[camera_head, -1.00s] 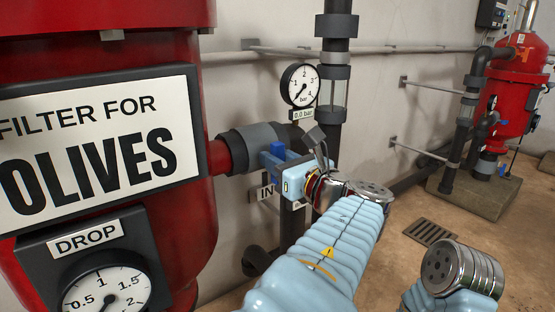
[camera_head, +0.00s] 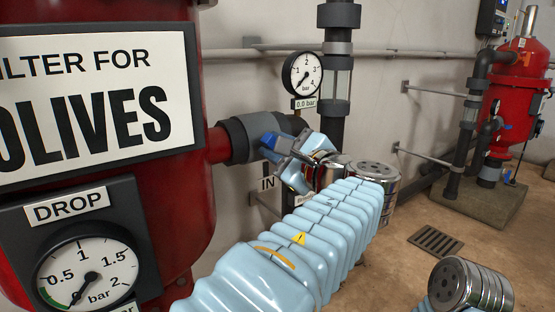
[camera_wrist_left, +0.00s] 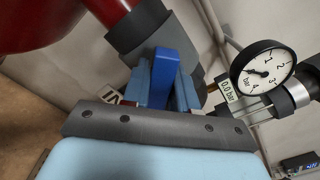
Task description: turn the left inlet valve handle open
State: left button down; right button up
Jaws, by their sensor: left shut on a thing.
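The blue inlet valve handle (camera_head: 268,141) sits on the grey pipe fitting (camera_head: 243,136) beside the red filter tank labelled OLIVES. In the left wrist view the handle (camera_wrist_left: 164,72) stands between my gripper's fingers. My left gripper (camera_head: 280,150) comes in from the lower right and is shut on the handle, rolled over at a tilt. My right gripper is out of view; only a metal joint of my right arm shows at the bottom right.
A pressure gauge (camera_head: 302,75) reading 0.0 bar hangs just above the valve, close to my gripper. A dark vertical pipe (camera_head: 337,90) stands behind it. An IN sign (camera_head: 266,183) is below. A second red filter (camera_head: 510,95) stands far right; open floor lies between.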

pick_arm(q)
jog(key=n+b, duration=0.2)
jog(key=f+n+b, duration=0.1)
jog(key=n+b, duration=0.1)
jog(key=shift+a+n, duration=0.1)
jog(key=shift+n, duration=0.2)
jog(key=n+b, duration=0.2)
jog(key=n, duration=0.1)
jog(key=shift+r+n+b, duration=0.1)
jog(key=shift+n+b, duration=0.7)
jog(key=c, duration=1)
grip_release()
jog(key=shift+s, duration=0.1)
jog(key=v, duration=1.3)
jog(key=shift+s+d, duration=0.3)
